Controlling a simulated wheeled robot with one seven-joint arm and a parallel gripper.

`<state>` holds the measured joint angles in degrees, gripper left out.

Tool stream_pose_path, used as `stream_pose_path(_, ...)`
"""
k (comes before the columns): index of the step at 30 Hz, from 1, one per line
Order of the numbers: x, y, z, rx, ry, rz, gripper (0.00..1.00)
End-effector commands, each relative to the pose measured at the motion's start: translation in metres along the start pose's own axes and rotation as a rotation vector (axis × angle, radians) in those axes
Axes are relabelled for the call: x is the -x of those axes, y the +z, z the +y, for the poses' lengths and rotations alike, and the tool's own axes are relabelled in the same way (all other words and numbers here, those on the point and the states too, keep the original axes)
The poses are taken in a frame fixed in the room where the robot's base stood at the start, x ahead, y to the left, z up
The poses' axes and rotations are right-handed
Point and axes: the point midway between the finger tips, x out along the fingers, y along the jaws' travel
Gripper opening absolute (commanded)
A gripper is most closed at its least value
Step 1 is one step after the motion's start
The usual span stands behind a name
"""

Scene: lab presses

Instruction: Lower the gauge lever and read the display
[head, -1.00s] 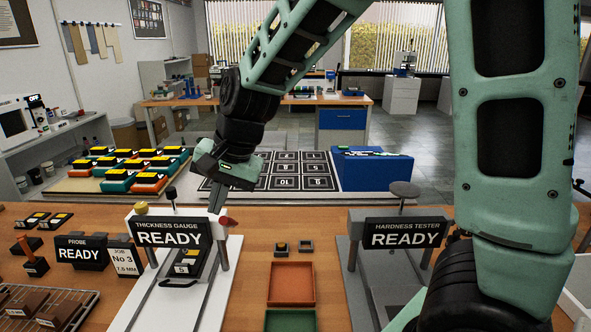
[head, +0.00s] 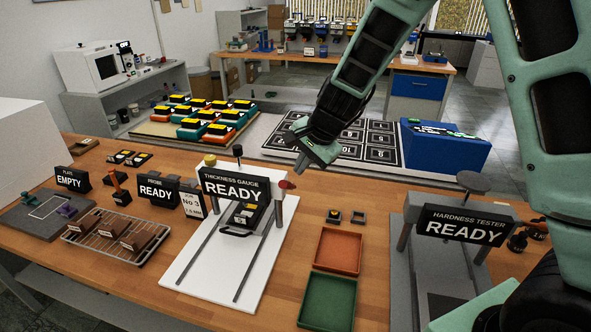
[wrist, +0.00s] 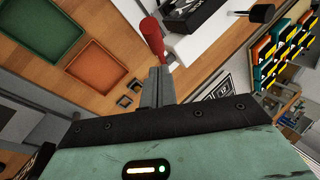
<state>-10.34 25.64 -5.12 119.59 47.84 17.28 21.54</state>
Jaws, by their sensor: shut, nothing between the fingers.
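The thickness gauge (head: 233,188) stands on a white base in the head view, and its display reads READY. A red-tipped lever (head: 286,184) sticks out at its right side.
The hardness tester (head: 463,225), reading READY, stands to the right. A red tray (head: 338,250) and a green tray (head: 327,302) lie between the two instruments. A probe sign (head: 157,188) and wire rack (head: 117,238) are left. A blue box (head: 445,147) stands behind.

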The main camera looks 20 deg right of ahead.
Motion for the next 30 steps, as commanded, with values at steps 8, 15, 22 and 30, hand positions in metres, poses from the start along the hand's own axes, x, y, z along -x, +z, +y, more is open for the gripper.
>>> stream_pose_path(8,-0.015,0.016,0.000,0.001,0.000,0.000,0.00)
stream_pose_path(15,-0.016,0.017,0.000,0.001,0.000,0.000,0.00)
stream_pose_path(22,-0.017,0.018,0.001,0.001,0.000,0.000,0.00)
stream_pose_path(30,-0.027,0.025,0.009,0.003,0.001,-0.001,0.00)
